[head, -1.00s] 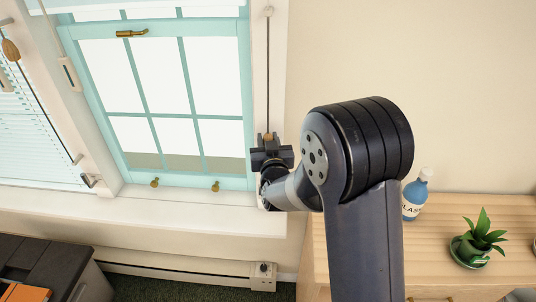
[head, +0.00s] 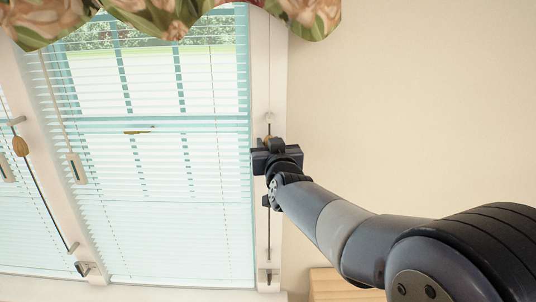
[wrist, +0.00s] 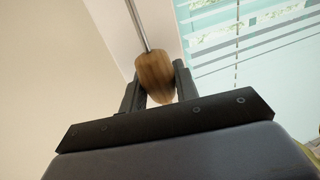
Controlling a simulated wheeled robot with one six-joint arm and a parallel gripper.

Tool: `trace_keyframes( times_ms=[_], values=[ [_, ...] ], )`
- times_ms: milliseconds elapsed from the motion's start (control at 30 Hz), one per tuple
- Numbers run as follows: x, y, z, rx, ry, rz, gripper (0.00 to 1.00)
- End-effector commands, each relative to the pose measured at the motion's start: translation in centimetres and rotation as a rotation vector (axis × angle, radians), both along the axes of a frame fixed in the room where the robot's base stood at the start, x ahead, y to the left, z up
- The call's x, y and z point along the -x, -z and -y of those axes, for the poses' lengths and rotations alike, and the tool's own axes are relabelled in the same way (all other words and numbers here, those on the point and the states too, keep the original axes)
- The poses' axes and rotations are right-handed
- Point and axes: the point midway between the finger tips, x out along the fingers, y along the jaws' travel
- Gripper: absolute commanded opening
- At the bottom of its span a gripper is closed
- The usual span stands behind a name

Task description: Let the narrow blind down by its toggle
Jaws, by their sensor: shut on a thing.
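The narrow blind (head: 160,205) hangs over the window in the head view, its pale slats spread from under the valance down to about the sill. In the head view my gripper (head: 268,146) is at the white window post (head: 277,90), right of the blind. It is shut on the toggle, which is mostly hidden there by the gripper.
A cleat (head: 268,274) is low on the post below my gripper. Another blind (head: 22,225) with its own wooden toggle (head: 20,146) is at the left. A floral valance (head: 165,18) hangs above. Bare wall (head: 420,110) lies to the right.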

Motion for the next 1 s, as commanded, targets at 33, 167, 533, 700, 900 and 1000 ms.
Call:
trace_keyframes(
  times_ms=[33, 167, 533, 700, 900, 1000],
  values=[
    [-0.01, -0.38, -0.01, 0.001, 0.0, -0.001, 0.0],
    [-0.01, -0.69, -0.01, 0.0, 0.0, 0.0, 0.0],
    [-0.02, -1.08, -0.01, -0.001, 0.001, 0.009, 0.34],
    [-0.02, -0.85, -0.01, -0.001, 0.0, 0.005, 0.48],
    [-0.02, -0.69, 0.0, 0.0, 0.0, 0.001, 0.51],
    [0.07, -0.64, 0.01, 0.0, 0.0, 0.001, 0.51]
  ],
)
